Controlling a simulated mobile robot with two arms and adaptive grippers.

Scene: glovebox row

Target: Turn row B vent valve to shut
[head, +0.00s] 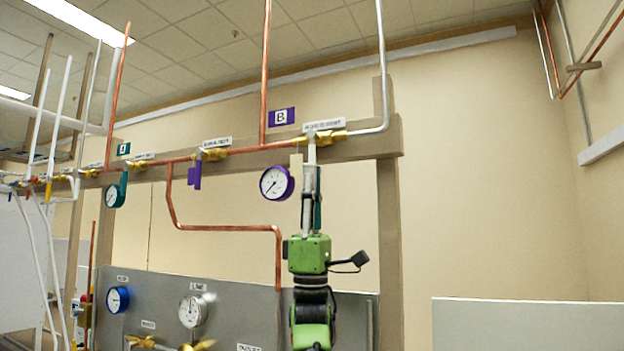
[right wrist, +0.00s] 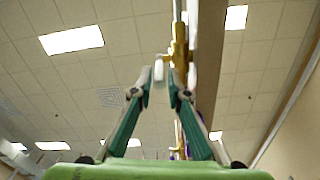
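A brass valve (head: 328,137) sits at the right end of the copper pipe, under a white label (head: 324,125) too small to read. The purple row sign B (head: 281,117) is just left of it. A pale lever (head: 311,150) appears to hang from this valve. My right gripper (head: 311,167) points up from below it. In the right wrist view, the brass valve (right wrist: 179,50) is just beyond the fingertips, and the pale lever end (right wrist: 159,72) shows between the parted fingers (right wrist: 160,80); contact is not clear. My left gripper is out of view.
A purple-rimmed gauge (head: 276,183) hangs close left of my right gripper. Another brass valve (head: 214,154) with a purple lever (head: 195,172) hanging down is further left. A grey panel (head: 245,300) with gauges stands below. Bare wall lies right of the wooden post (head: 389,240).

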